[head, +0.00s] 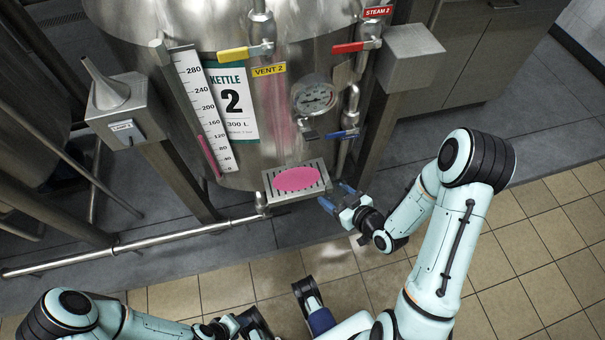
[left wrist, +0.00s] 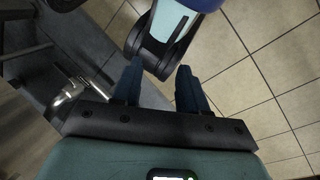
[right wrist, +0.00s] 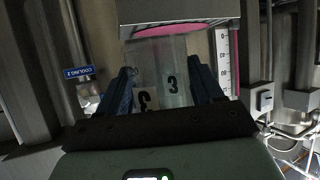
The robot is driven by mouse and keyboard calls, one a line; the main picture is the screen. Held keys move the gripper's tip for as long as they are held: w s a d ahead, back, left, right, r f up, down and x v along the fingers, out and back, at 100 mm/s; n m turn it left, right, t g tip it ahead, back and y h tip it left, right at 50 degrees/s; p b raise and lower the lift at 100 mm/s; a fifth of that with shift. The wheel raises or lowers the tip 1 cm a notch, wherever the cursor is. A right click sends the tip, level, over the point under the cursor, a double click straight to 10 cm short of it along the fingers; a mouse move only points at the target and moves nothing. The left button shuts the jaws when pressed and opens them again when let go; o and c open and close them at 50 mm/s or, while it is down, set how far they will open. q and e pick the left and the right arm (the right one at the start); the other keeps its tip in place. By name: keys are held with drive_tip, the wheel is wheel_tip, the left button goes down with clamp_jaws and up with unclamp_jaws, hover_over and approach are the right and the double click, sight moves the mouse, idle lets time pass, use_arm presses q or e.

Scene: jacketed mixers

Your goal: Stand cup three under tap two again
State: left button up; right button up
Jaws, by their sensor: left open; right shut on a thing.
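Cup three (right wrist: 172,90) is clear, with a black number 3, and shows between my right fingers in the right wrist view. My right gripper (head: 336,198) is shut on it at the right front corner of the slotted tray (head: 268,192) on kettle two. The cup is hard to make out in the head view. The tray's edge (right wrist: 180,12) lies just beyond the cup in the right wrist view; I cannot tell whether they touch. My left gripper (left wrist: 158,88) is open and empty over the floor.
A flat pink patch (head: 297,179) lies on the tray. Kettle two (head: 275,110) stands behind, with a gauge (head: 314,96) and a blue-handled valve (head: 342,134). A steel pipe (head: 180,235) runs low at left. The tiled floor in front is clear.

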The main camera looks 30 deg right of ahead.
drive_tip(key=shift+b+x, duration=0.65)
drive_tip(key=shift+x, duration=0.1)
hover_over(306, 177)
drive_tip(key=shift+s+a+r, duration=0.1)
drive_tip(key=shift+r, duration=0.25)
wheel_tip(306, 177, down, 4)
drive_tip(key=shift+r+b, duration=0.2)
drive_tip(key=shift+b, duration=0.4)
use_arm(q)
drive_tip(key=w+a+f+t, duration=0.1)
drive_tip(key=w+a+f, duration=0.1)
drive_tip(key=w+f, duration=0.2)
drive_tip(key=shift+w+t+y, duration=0.3)
drive_tip(key=shift+w+y, duration=0.1)
drive_tip(key=shift+w, duration=0.05)
use_arm(e)
drive_tip(key=shift+f, duration=0.1)
drive_tip(key=o, duration=1.2)
use_arm(q)
drive_tip(key=shift+w+a+f, duration=0.1)
drive_tip(key=shift+a, duration=0.05)
